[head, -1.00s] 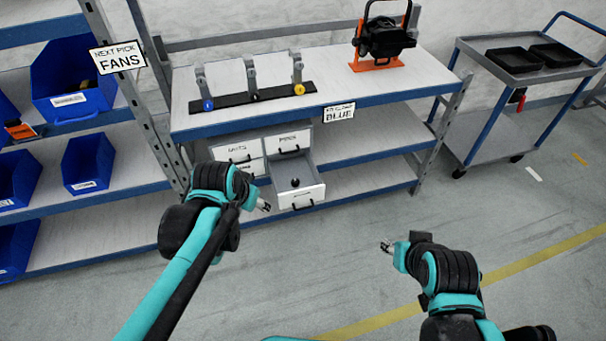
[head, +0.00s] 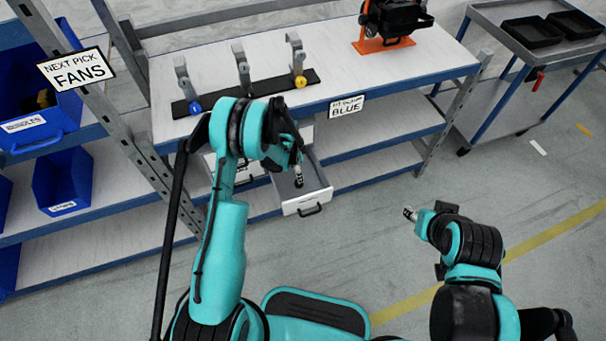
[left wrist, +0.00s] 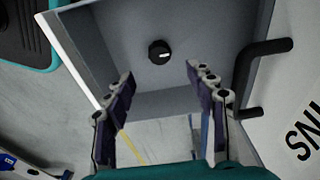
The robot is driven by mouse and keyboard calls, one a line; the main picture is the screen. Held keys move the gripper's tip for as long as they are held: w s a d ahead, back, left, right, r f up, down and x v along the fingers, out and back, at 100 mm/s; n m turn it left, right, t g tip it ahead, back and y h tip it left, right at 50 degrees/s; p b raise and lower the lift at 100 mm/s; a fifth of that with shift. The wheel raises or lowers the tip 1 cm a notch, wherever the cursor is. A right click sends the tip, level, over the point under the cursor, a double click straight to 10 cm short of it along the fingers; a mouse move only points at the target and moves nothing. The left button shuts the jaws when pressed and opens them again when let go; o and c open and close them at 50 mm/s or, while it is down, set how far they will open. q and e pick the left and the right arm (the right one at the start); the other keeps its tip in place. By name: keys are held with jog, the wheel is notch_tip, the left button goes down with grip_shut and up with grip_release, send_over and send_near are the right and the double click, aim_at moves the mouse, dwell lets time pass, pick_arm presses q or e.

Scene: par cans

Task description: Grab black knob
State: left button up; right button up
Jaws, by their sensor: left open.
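The black knob (left wrist: 159,51) is a small round cap with a white mark, lying on the grey floor of the open drawer (left wrist: 205,22). In the head view the pulled-out drawer (head: 313,201) hangs below the bench top. My left gripper (head: 298,178) points down into the drawer there and largely hides the knob. In the left wrist view my left gripper (left wrist: 160,76) is open, its two fingers on either side of the knob's line, with nothing between them. The knob appears just beyond the fingertips. My right gripper (head: 409,214) is over the floor, away from the drawer; its opening is too small to judge.
The drawer's black handle (left wrist: 262,72) is close to one finger in the left wrist view. The bench (head: 425,65) carries a black bracket stand (head: 262,88) and an orange-based lamp (head: 392,22). Blue bins (head: 62,183) stand at left, a cart (head: 487,22) at right.

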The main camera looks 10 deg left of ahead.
pick_arm(q)
notch_tip(320, 180, down, 4)
jog(key=shift+w+d+r+b, duration=0.1)
jog(key=shift+w+d+b, duration=0.05)
jog(key=shift+b, duration=0.5)
notch_tip(320, 180, down, 5)
jog(key=b, duration=0.2)
jog(key=shift+w+d+b, duration=0.1)
jog(key=shift+b, duration=0.3)
jog(key=shift+r, duration=0.1)
jog(key=c, duration=1.1)
